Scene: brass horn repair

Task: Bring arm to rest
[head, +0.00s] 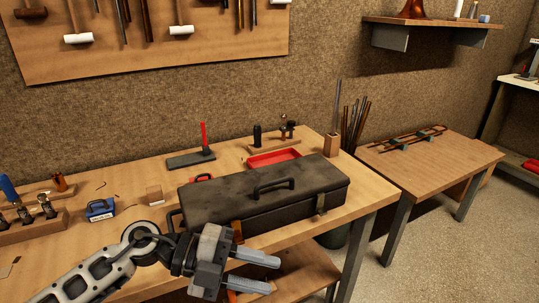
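My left arm (88,280) comes in from the lower left in the head view. My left gripper (275,273) is in front of the workbench's front edge, near the front of the black case. Its two grey fingers point right and stand apart, with nothing visible held between them. My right gripper is not in view.
A closed black case (225,208) with a top handle lies on the wooden workbench (120,225). Behind it are a red tray (273,158) and a wooden block with a rod (331,145). A blue-fronted box (99,210) stands left. A second table (430,164) is at right.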

